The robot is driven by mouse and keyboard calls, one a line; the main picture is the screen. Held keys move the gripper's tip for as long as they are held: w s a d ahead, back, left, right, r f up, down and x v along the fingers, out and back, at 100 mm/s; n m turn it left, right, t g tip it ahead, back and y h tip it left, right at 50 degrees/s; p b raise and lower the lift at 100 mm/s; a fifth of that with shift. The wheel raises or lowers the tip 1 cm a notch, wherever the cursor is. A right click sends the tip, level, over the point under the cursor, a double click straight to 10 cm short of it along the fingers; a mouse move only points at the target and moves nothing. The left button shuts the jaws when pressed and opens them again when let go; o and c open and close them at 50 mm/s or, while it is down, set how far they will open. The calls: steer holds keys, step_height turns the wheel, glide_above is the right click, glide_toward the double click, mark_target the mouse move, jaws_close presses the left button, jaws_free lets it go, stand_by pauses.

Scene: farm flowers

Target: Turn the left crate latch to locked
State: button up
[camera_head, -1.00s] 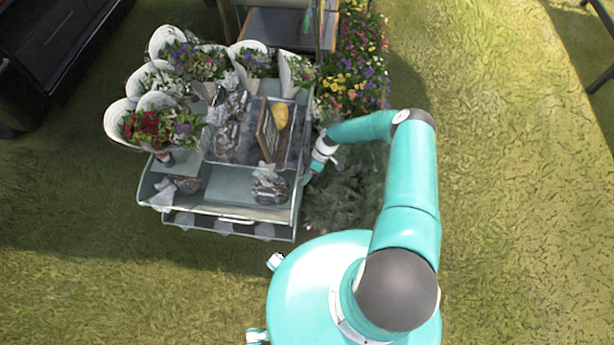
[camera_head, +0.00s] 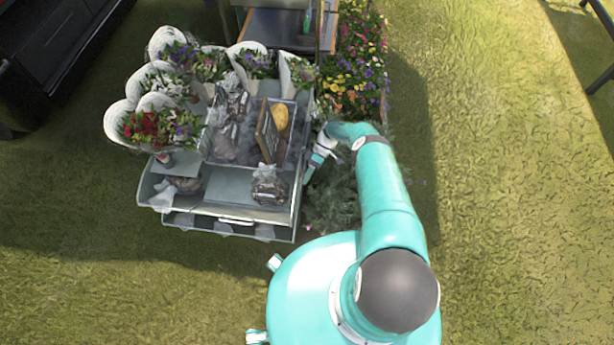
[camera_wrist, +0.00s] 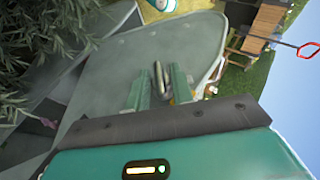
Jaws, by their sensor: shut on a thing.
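The grey metal crate (camera_head: 230,207) stands left of my body, loaded with bouquets and packets. My gripper (camera_head: 308,176) is at its right side wall. In the wrist view, the grey wall (camera_wrist: 110,60) fills the middle. There, the two teal fingers of my gripper (camera_wrist: 160,88) stand on either side of a small metal latch lever (camera_wrist: 158,72) and are shut on it. The lever's base is hidden by the fingers. I cannot tell from its pose whether it is locked. The latch is too small to make out in the head view.
Bushy green foliage (camera_head: 335,200) lies right beside the crate, under my arm, and it also shows in the wrist view (camera_wrist: 35,40). Colourful flowers (camera_head: 355,70) stand behind it. Open grass (camera_head: 510,190) lies to the right.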

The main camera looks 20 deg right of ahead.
steer(key=shift+g, duration=0.3)
stand_by(0.7)
steer(key=o, duration=0.9)
steer(key=shift+c, duration=0.2)
steer(key=shift+r, duration=0.1)
steer(key=shift+w+r, duration=0.1)
steer(key=shift+r, duration=1.3)
steer(key=o, duration=0.7)
steer(key=shift+s+r, duration=0.85)
steer(key=shift+o, duration=0.8)
steer(key=s+r, duration=0.3)
steer(key=shift+s+a+r, duration=0.15)
steer(key=shift+r, duration=0.15)
steer(key=shift+s+r, duration=0.55)
steer(key=c, duration=0.9)
steer(key=shift+o, duration=0.2)
steer(key=s+r, duration=0.3)
steer(key=s, duration=0.5)
steer(key=shift+r, duration=0.25)
